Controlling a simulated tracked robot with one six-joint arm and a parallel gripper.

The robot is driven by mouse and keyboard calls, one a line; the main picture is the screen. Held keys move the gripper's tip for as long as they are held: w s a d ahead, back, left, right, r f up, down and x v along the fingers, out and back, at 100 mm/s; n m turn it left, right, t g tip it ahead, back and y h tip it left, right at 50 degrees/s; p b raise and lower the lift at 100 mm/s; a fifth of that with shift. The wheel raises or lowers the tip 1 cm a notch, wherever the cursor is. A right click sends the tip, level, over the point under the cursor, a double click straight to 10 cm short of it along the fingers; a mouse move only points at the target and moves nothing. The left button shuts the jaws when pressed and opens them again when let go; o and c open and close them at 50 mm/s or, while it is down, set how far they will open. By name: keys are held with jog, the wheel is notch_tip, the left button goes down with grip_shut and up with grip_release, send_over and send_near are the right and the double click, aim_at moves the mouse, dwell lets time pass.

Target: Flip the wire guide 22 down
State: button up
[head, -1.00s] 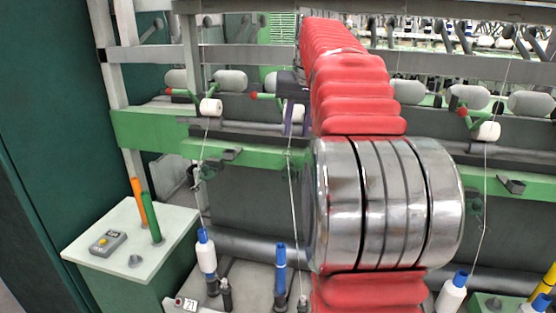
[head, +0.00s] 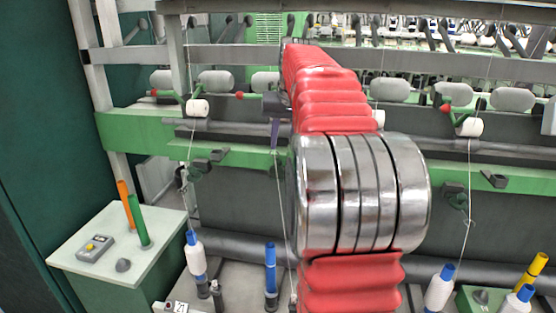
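My arm, with red bellows and a shiny metal joint, fills the middle of the view. The dark end near my gripper (head: 275,118) shows just left of the red bellows, in front of the machine's green rail. A purple pointed part hangs from it. The finger opening is not clear. Small dark guide brackets stand along the green rail, one left of my gripper (head: 218,155) and one at the right (head: 495,179). I cannot tell which one is wire guide 22. Part of the rail behind my arm is hidden. A number label (head: 180,307), seemingly 21, shows at the bottom edge.
Blue-and-white bobbins stand low at the left (head: 195,253) and right (head: 440,288), with white threads rising to the rollers. A blue bobbin (head: 270,266) stands near my arm. A pale-topped cabinet (head: 75,262) with orange and green tubes stands at the left.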

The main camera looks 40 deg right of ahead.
aim_at(279, 161)
jog(key=x, duration=0.7)
jog(key=shift+w+f, duration=0.15)
jog(key=shift+f, duration=0.2)
jog(key=shift+c, duration=0.2)
grip_shut()
